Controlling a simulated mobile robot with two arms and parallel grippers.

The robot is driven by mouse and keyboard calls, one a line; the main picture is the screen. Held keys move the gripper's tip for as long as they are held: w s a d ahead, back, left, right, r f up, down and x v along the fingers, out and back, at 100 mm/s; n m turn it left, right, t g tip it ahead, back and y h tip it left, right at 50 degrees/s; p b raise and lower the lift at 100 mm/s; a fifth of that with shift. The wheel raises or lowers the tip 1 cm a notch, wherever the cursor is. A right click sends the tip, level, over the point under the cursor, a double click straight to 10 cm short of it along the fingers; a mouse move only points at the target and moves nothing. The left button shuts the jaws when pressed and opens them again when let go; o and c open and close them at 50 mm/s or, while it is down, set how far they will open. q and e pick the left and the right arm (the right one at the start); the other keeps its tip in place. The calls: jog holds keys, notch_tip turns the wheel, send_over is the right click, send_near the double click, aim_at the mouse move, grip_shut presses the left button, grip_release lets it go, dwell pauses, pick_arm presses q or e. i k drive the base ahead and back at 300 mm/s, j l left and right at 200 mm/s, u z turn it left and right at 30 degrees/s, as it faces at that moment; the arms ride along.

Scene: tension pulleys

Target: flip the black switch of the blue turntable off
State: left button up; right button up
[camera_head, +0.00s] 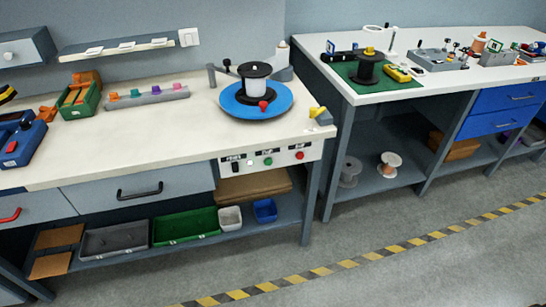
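The blue turntable (240,108) is a round disc on the left bench top, near its right end. A white spool with a black top and base (256,83) stands on it, and a small red knob (263,105) shows at its front. Below it, a white control panel (284,157) on the bench front carries a small black part (235,167), a green button (268,162) and a red button (299,155). The black part may be the switch; its position is too small to tell. Neither of my grippers is in view.
The left bench (165,140) has a clear front strip. A grey rack with coloured pegs (150,96) and a green bin (78,100) stand left of the turntable. A yellow-tipped block (319,115) sits at the right corner. The floor (390,265) in front is clear.

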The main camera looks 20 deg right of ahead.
aim_at(234, 166)
jog(key=i+j, duration=0.1)
jog(key=j, duration=0.3)
jog(key=i+j, duration=0.1)
jog(key=j, duration=0.25)
jog(key=i+j+z, duration=0.1)
jog(key=j, duration=0.3)
jog(key=i+j, duration=0.1)
jog(key=j, duration=0.3)
